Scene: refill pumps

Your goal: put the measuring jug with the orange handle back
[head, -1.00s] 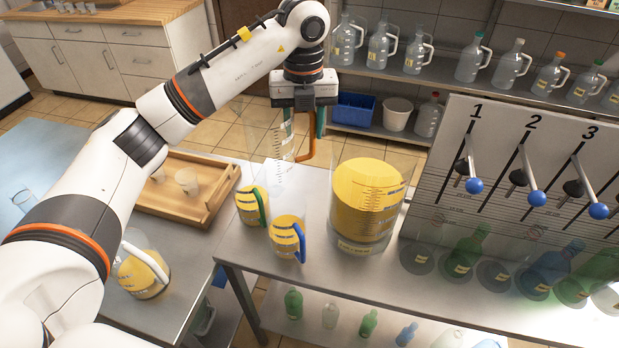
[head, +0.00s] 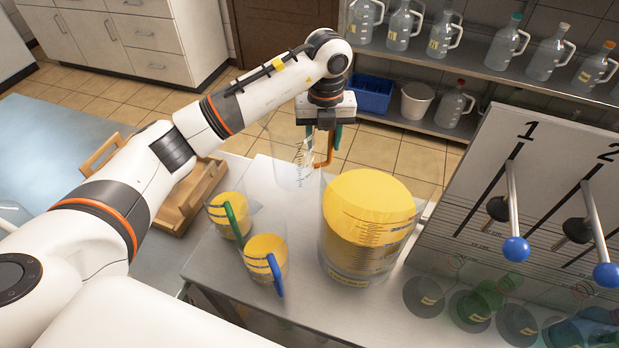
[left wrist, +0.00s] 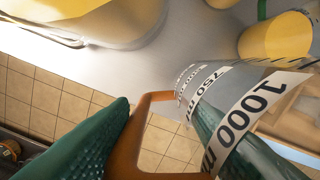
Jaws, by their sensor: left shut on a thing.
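The clear measuring jug with the orange handle (head: 292,168) hangs in my left gripper (head: 322,146), near the far edge of the steel table. It looks empty. My left gripper is shut on the orange handle (head: 328,160). In the left wrist view, the orange handle (left wrist: 140,145) lies between the green finger pads, and the jug's printed scale (left wrist: 235,110) is close by. I cannot tell whether the jug's base touches the table. My right gripper is out of view.
A jug with a green handle (head: 225,217) and one with a blue handle (head: 265,262), both holding yellow liquid, stand nearer. A large yellow-filled vessel (head: 367,235) stands right of the held jug. The lever panel (head: 480,220) is farther right. A wooden tray (head: 205,195) lies left.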

